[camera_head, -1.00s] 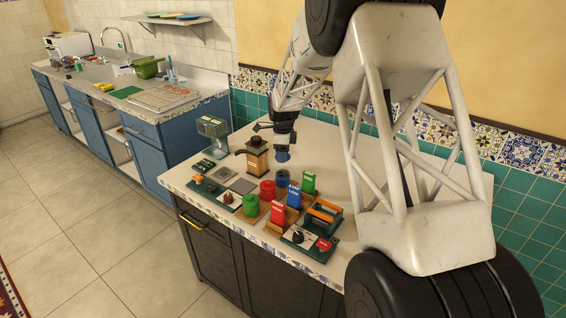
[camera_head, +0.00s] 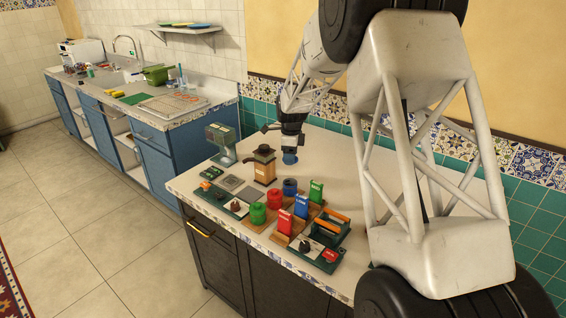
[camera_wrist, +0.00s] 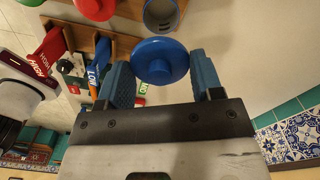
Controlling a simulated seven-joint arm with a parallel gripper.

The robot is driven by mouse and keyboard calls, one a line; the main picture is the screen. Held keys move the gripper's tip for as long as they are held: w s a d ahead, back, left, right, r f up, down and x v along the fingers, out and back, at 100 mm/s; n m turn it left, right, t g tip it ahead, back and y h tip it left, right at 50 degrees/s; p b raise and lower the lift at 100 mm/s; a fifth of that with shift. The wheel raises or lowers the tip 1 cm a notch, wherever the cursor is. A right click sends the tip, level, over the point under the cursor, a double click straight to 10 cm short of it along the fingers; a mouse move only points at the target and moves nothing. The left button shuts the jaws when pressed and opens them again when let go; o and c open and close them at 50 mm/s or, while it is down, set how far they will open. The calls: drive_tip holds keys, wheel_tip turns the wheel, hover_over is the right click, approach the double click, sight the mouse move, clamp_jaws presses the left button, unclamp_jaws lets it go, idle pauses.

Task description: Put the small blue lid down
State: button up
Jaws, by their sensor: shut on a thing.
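The small blue lid (camera_head: 290,158) is held by my gripper (camera_head: 291,150) above the counter, clear of the things below. In the wrist view the round lid (camera_wrist: 160,60) with its raised knob sits between the two blue fingers of my gripper (camera_wrist: 163,72), which are shut on it. A blue canister (camera_head: 290,187) stands on the counter just below and in front of the lid. In the wrist view the open rim of a canister (camera_wrist: 161,14) shows just beyond the lid, apart from it in the picture.
Red (camera_head: 274,198) and green (camera_head: 258,213) canisters stand in front, with a wooden grinder (camera_head: 264,165) to the left. The counter (camera_head: 345,158) behind and right is bare.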

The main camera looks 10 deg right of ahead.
drive_tip(key=a, duration=0.8)
hover_over(250, 194)
wheel_tip(250, 194, down, 5)
drive_tip(key=shift+s+r, duration=0.1)
drive_tip(key=shift+r, duration=0.05)
drive_tip(key=shift+f, duration=3.1)
drive_tip(key=shift+f, duration=1.85)
drive_tip(key=shift+f, duration=0.1)
drive_tip(key=o, duration=0.9)
